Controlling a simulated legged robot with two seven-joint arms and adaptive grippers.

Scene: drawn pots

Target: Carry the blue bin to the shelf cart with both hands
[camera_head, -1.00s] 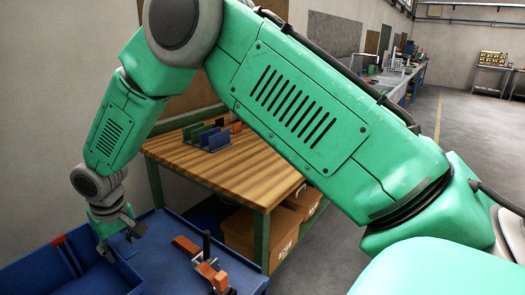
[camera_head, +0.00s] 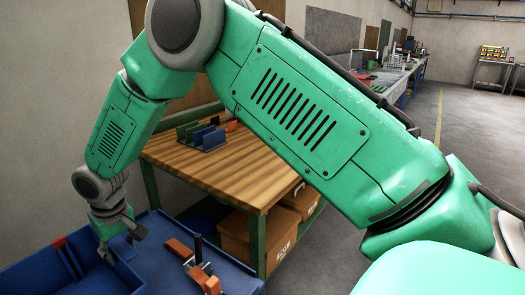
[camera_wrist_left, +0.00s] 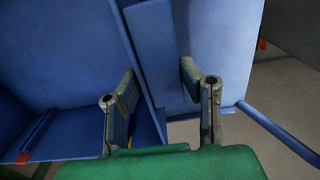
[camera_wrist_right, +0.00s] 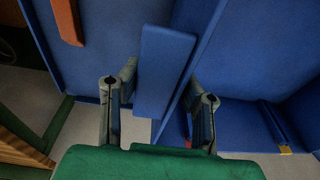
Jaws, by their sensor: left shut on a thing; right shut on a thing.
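The blue bin (camera_head: 32,272), with a red mark on its inner wall, is at the lower left of the head view, cut off by the frame. My right gripper (camera_head: 121,249) is shut on the bin's right rim. In the right wrist view the fingers (camera_wrist_right: 158,105) sit either side of a blue wall, with the bin's inside to the right. My left gripper shows only in the left wrist view; its fingers (camera_wrist_left: 160,100) are shut either side of a blue bin wall. I cannot tell which blue piece belongs to the shelf cart.
A blue tray-like surface (camera_head: 235,272) holds an orange and black tool (camera_head: 201,271), close against the bin's right side. Behind it stands a wood-topped table (camera_head: 250,165) with a green frame and orange boxes (camera_head: 240,235) below. Open floor (camera_head: 465,120) lies to the right.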

